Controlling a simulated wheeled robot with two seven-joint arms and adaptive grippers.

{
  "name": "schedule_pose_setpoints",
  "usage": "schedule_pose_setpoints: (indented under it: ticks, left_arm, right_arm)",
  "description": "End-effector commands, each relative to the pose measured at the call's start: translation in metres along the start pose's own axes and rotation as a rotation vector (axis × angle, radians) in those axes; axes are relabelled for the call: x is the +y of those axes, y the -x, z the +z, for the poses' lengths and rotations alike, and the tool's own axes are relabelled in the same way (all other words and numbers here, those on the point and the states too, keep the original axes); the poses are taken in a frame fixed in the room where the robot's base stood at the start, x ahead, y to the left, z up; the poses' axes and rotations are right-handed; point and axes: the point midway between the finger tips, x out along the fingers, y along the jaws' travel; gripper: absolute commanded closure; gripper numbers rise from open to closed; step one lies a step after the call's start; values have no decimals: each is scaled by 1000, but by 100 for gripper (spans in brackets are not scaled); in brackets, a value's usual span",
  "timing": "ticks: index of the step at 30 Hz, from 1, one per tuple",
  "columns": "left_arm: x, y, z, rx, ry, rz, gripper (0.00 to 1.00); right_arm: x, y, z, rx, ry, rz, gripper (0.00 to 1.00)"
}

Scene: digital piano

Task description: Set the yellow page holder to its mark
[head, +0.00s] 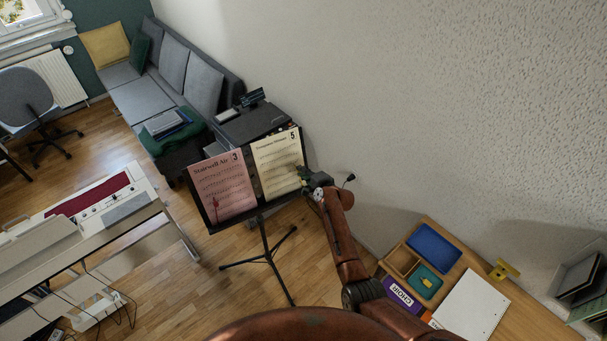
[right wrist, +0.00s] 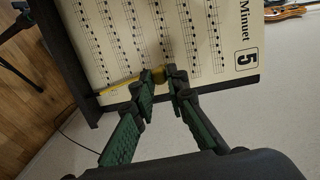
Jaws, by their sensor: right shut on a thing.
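A black music stand (head: 263,213) holds a pink page marked 3 (head: 222,187) on the left and a cream page marked 5 (head: 277,164) on the right. My right gripper (head: 308,179) is at the right edge of the cream page. In the right wrist view its green fingers (right wrist: 160,84) are shut on the yellow page holder (right wrist: 118,88). The holder's thin yellow arm lies over the edge of the cream page (right wrist: 205,45); whether it touches the paper I cannot tell. The fingers hide part of the holder. I cannot pick out its mark. My left gripper is not in view.
A wooden desk (head: 535,324) at lower right bears a blue tray (head: 434,247), a green tray with a small yellow piece (head: 427,283), and a yellow object (head: 503,270). A digital piano (head: 105,222) stands left. The wall is close on the right.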

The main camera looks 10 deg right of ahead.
Motion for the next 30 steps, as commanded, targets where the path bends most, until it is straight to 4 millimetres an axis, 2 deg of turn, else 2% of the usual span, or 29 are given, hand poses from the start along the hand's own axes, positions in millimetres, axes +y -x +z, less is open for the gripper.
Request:
schedule_pose_setpoints:
  ticks: [12, 13, 20, 30]
  left_arm:
    - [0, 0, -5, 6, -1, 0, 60]
    - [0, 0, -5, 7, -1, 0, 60]
    - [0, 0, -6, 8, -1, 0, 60]
    - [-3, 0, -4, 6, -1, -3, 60]
  right_arm:
    - [-1, 0, -2, 2, -7, -3, 100]
    - [-2, 0, -2, 2, -7, -3, 86]
    - [-1, 0, -2, 2, -7, -2, 70]
    - [0, 2, -2, 1, -7, -2, 69]
